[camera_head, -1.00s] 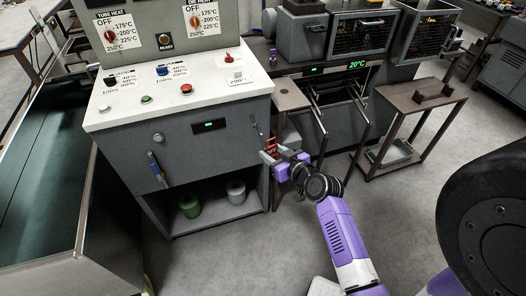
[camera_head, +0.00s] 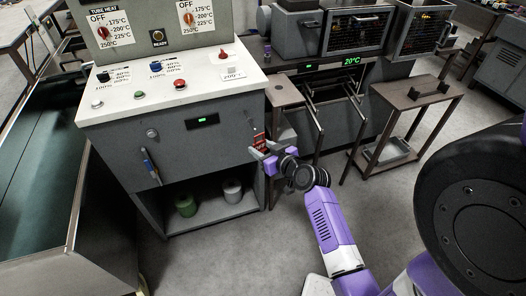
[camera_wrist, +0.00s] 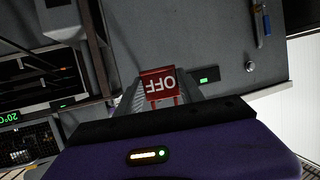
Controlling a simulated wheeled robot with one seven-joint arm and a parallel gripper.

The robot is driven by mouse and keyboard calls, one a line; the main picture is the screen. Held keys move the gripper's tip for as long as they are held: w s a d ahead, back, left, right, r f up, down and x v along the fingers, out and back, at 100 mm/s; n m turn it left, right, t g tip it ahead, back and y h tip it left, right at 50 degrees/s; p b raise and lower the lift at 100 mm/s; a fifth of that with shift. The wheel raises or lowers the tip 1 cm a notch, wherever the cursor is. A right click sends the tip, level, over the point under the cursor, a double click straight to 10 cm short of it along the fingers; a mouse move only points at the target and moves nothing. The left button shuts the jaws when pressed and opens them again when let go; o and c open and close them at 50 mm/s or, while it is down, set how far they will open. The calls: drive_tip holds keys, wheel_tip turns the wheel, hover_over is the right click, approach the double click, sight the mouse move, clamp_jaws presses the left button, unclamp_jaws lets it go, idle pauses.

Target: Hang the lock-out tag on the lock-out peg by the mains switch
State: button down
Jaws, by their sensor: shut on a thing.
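The lock-out tag (camera_head: 259,141) is a small red plate; in the wrist view the tag (camera_wrist: 158,84) shows white "OFF" lettering upside down. My gripper (camera_head: 264,150) is shut on it, with a finger on each side in the wrist view. The tag is in front of the right part of the grey cabinet's front (camera_head: 205,142). A thin pale fitting (camera_head: 250,117) sits on that front just above and left of the tag; I cannot tell whether it is the peg or the switch. Whether the tag touches the cabinet cannot be told.
The cabinet front has a green-lit display (camera_head: 202,119), a round knob (camera_head: 152,133) and a hanging blue-handled tool (camera_head: 150,165). Green (camera_head: 186,206) and grey (camera_head: 232,190) pots stand on its lower shelf. A brown stand (camera_head: 284,92) is close at right.

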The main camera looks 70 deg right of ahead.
drive_tip(key=w+d+f+b, duration=0.1)
drive_tip(key=w+d+b, duration=0.1)
drive_tip(key=w+d, duration=0.2)
drive_tip(key=shift+w+d+f, duration=0.2)
drive_tip(key=shift+w+d, duration=0.2)
drive_tip(key=shift+d, duration=0.4)
idle(0.5)
idle(0.5)
drive_tip(key=c, duration=0.7)
unclamp_jaws()
drive_tip(key=shift+o, duration=0.2)
drive_tip(key=v, duration=0.7)
drive_tip(key=shift+s+a+r, duration=0.15)
drive_tip(key=shift+s+a, duration=0.05)
drive_tip(key=shift+s, duration=0.05)
